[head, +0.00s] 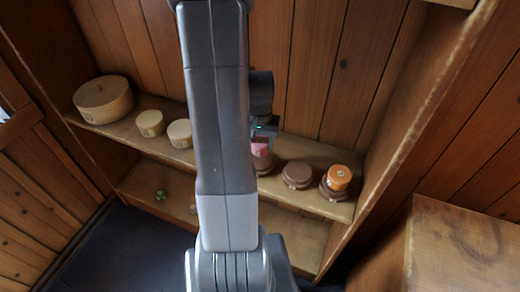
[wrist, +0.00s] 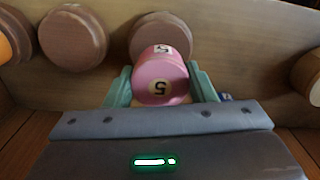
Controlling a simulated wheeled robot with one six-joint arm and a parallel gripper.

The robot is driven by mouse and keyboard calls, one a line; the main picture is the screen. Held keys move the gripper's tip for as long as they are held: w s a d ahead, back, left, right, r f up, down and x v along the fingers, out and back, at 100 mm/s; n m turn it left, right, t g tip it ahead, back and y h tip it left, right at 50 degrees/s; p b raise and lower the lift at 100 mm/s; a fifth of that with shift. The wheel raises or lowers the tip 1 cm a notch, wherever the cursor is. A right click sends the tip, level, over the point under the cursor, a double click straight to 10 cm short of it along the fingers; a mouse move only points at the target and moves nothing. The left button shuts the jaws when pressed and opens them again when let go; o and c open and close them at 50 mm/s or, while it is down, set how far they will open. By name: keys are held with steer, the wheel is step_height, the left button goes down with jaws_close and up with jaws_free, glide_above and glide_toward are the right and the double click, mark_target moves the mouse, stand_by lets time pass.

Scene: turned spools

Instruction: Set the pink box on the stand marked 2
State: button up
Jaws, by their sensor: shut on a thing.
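The pink box (wrist: 160,70) is a small round box with a dark numeral like 5 on a pale round label, and a second pale label at its far edge. My gripper (wrist: 160,90) is shut on it, with a teal finger on each side. In the head view the pink box (head: 260,149) shows beside my arm, over the leftmost visible brown stand (head: 265,166). That stand also shows behind the box in the wrist view (wrist: 158,26). I cannot tell whether box and stand touch. Numbers on the stands are not readable.
To the right stand a bare brown stand (head: 297,174) and one (head: 333,193) bearing an orange box (head: 340,176). To the left are two pale round boxes (head: 150,123) (head: 180,133) and a large lidded one (head: 103,98). My arm hides the shelf's middle. A small green item (head: 160,194) lies below.

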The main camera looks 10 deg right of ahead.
mark_target(260, 151)
steer(key=shift+f, duration=1.75)
steer(key=shift+f, duration=0.2)
steer(key=o, duration=1)
steer(key=shift+c, duration=0.2)
steer(key=shift+r, duration=0.15)
step_height(260, 151, up, 12)
steer(key=shift+r, duration=0.1)
